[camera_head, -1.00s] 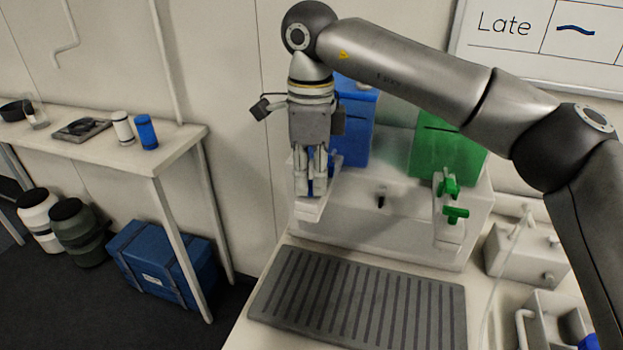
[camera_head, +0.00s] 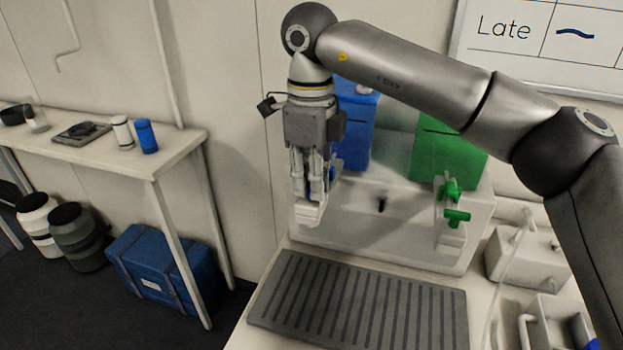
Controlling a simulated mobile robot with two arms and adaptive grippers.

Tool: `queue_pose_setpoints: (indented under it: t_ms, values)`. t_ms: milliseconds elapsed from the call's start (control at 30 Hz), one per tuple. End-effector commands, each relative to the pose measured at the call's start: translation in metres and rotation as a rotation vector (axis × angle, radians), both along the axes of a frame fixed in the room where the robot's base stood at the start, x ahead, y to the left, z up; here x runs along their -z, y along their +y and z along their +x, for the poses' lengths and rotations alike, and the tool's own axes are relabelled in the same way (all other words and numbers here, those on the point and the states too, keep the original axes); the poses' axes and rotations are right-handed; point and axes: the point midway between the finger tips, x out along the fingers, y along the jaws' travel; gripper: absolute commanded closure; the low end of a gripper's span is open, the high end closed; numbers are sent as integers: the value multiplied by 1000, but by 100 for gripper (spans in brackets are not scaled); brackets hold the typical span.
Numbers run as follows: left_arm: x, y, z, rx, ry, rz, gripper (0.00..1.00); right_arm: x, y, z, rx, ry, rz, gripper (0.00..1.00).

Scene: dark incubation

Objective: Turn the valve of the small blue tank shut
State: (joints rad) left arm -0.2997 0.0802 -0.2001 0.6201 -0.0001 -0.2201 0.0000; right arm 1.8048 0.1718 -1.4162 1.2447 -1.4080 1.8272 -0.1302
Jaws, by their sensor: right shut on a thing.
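The small blue tank (camera_head: 358,132) stands on the back of a pale dispenser, partly hidden behind my right arm and gripper. My right gripper (camera_head: 314,198) points down in front of the tank at the dispenser's left bracket. Its fingers are shut on the blue valve (camera_head: 334,164), of which only small bits of blue show beside and between the fingers. How far the valve is turned is hidden. My left gripper is not in view.
A green tank (camera_head: 446,155) with a green valve (camera_head: 456,216) stands to the right. A ribbed grey mat (camera_head: 358,306) lies in front of the dispenser. At left, a side table (camera_head: 170,152) holds a blue cup (camera_head: 147,137) and a white cup (camera_head: 122,132).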

Motion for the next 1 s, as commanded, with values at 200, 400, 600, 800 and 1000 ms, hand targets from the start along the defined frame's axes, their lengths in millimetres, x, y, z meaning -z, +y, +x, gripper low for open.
queue_pose_setpoints:
  t_ms: [200, 400, 600, 800, 1000]
  values:
    - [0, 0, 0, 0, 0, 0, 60, -2, 0, 1, 3, -5, 3, 68]
    - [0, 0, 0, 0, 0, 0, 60, -1, 0, 1, 1, -3, 2, 66]
    - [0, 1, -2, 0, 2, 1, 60, -5, 0, 1, 1, -3, 1, 66]
    - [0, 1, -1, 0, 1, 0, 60, -37, 1, 1, 3, -6, 3, 66]
    - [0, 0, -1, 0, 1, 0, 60, -82, 1, 1, 2, -5, 3, 66]
